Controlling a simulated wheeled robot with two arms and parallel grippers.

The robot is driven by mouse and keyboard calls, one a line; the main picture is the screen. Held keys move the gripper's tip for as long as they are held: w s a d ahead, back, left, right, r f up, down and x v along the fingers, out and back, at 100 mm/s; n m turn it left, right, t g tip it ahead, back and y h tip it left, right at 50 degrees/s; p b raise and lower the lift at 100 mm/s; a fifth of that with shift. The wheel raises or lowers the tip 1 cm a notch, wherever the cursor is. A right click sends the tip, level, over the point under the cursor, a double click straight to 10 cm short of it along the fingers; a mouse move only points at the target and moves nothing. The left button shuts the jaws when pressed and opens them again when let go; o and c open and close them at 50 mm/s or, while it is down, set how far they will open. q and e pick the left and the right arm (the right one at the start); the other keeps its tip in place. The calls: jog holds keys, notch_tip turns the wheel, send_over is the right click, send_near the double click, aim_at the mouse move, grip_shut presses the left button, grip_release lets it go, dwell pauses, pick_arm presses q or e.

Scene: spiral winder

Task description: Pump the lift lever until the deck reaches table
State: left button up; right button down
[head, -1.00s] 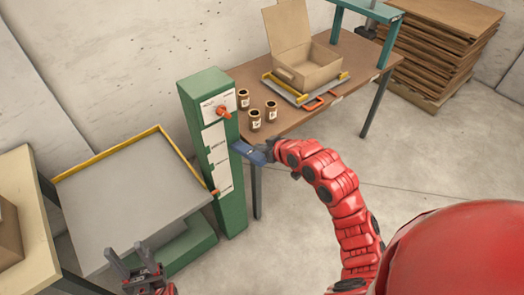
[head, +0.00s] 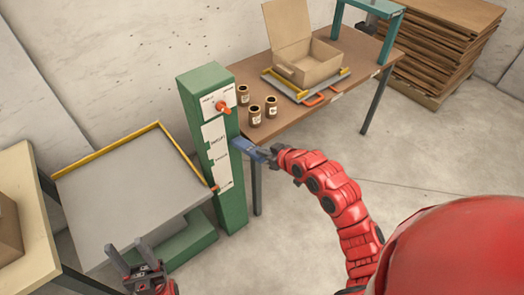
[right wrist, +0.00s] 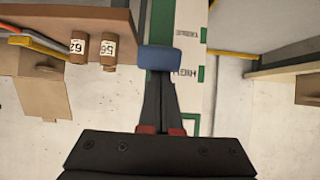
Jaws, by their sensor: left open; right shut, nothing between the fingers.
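The grey lift deck (head: 125,190) with yellow rails is at the left in the head view, lower than the brown table (head: 290,115). The green lift column (head: 233,205) stands between them. The blue lift lever (head: 245,147) sticks out from the column's right side; its blue end (right wrist: 158,59) shows in the right wrist view. My right gripper (head: 268,153) is shut and empty, its fingertips (right wrist: 160,75) right at the lever's end; I cannot tell whether they touch it. My left gripper (head: 133,250) is open and empty over the deck's near edge.
The column carries an orange knob (head: 222,107) and a small red pointer (head: 215,188) by its scale. Several brown jars (head: 255,115) and an open cardboard box (head: 308,65) stand on the table. A pale table (head: 30,240) is at far left.

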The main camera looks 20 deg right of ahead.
notch_tip(320, 180, down, 12)
jog(key=s+t+y+b, duration=0.2)
jog(key=t+b, duration=0.4)
jog(key=b, duration=2.2)
jog(key=shift+s+d+t+y+b, duration=0.15)
jog(key=shift+d+t+y+b, duration=0.15)
jog(key=shift+d, duration=0.1)
